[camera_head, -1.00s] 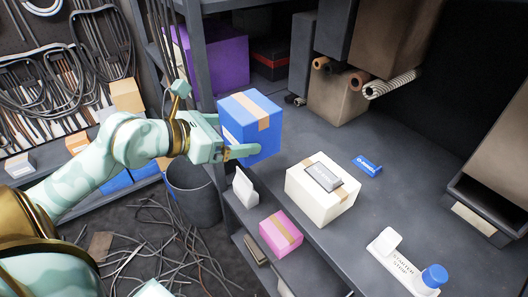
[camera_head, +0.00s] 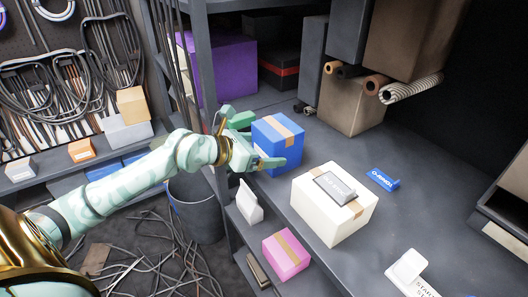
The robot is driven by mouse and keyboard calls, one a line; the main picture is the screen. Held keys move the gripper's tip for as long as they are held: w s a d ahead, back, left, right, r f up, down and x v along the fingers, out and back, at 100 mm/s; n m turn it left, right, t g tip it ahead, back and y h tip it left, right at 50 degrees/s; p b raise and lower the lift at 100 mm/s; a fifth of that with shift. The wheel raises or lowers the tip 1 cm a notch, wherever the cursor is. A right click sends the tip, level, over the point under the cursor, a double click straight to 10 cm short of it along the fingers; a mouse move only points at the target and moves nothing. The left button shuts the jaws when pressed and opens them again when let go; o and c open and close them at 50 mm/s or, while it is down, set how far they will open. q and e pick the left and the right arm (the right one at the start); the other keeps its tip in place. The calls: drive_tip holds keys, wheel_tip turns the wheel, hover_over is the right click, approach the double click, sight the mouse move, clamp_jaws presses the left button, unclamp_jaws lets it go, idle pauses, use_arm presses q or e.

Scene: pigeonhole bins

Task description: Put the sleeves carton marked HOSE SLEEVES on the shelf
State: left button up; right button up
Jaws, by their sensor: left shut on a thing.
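My left gripper (camera_head: 258,142) is shut on a blue carton (camera_head: 283,148) with a tan tape strip over its top. The carton is roughly upright at the near edge of the grey shelf (camera_head: 310,131), left of a white carton. I cannot tell whether its underside touches the shelf. A pale label shows partly on its side behind the fingers, and no HOSE SLEEVES marking can be read. My right gripper is not in view.
The white carton (camera_head: 309,208) with a grey plate on top stands close by. A blue tag (camera_head: 383,180) lies behind it. A purple box (camera_head: 226,73) and rolled tubes (camera_head: 410,86) are farther back. A pink carton (camera_head: 286,257) sits on a lower level. A bin (camera_head: 197,215) stands on the floor.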

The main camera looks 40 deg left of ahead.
use_arm(q)
drive_tip(key=shift+s+r, duration=0.1)
drive_tip(key=shift+r, duration=0.05)
drive_tip(key=o, duration=0.9)
drive_tip(key=p+v, duration=0.4)
drive_tip(key=v, duration=0.8)
drive_tip(key=shift+p, duration=0.35)
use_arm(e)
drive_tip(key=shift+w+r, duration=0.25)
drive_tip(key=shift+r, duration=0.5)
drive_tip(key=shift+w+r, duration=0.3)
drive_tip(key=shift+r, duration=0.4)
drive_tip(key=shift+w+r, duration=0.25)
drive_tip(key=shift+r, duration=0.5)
